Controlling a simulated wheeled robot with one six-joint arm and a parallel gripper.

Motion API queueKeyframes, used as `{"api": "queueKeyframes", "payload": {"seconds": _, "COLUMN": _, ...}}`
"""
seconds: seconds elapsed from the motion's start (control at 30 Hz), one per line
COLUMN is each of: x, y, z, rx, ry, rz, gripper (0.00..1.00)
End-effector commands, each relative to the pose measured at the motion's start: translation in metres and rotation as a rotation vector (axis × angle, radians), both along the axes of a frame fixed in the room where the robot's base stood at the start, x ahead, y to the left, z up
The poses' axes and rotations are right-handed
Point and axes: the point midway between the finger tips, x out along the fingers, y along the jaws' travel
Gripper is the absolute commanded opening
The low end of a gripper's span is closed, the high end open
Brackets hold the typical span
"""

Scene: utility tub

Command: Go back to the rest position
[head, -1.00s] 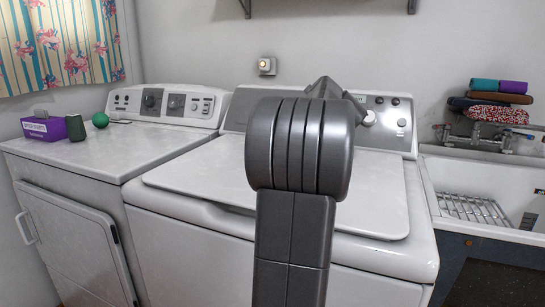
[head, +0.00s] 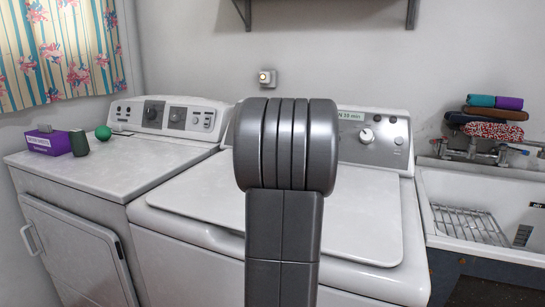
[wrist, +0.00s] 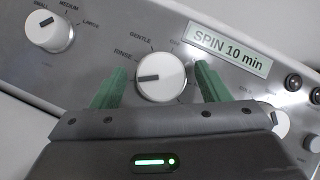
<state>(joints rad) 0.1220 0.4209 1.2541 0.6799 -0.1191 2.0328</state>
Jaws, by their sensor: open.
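My gripper (wrist: 160,70) shows in the wrist view with its two green fingers spread apart and nothing held between them. A white round dial (wrist: 161,78) with a dark pointer mark appears between the fingers, with visible gaps on both sides. I cannot tell how far the fingertips are from the panel. In the head view my grey arm stands upright in front of the washer (head: 340,215) and hides my gripper.
A display (wrist: 229,51) reads "SPIN 10 min". A second knob (wrist: 50,32) is at the left. A sink (head: 480,205) and folded cloths (head: 490,117) are at the right.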

Motion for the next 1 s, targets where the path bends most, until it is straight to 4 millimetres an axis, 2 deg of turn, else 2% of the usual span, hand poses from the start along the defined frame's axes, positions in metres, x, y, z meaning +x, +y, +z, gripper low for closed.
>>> {"api": "queueKeyframes", "payload": {"seconds": 0.03, "x": 0.0005, "y": 0.0011, "z": 0.0049, "rx": 0.016, "ry": -0.005, "rz": -0.009, "gripper": 0.69}}
{"api": "queueKeyframes", "payload": {"seconds": 0.6, "x": 0.0008, "y": 0.0022, "z": 0.0033, "rx": 0.2, "ry": -0.082, "rz": -0.127, "gripper": 0.69}}
{"api": "queueKeyframes", "payload": {"seconds": 1.0, "x": 0.0009, "y": 0.0023, "z": -0.0002, "rx": 0.245, "ry": -0.102, "rz": -0.155, "gripper": 0.69}}
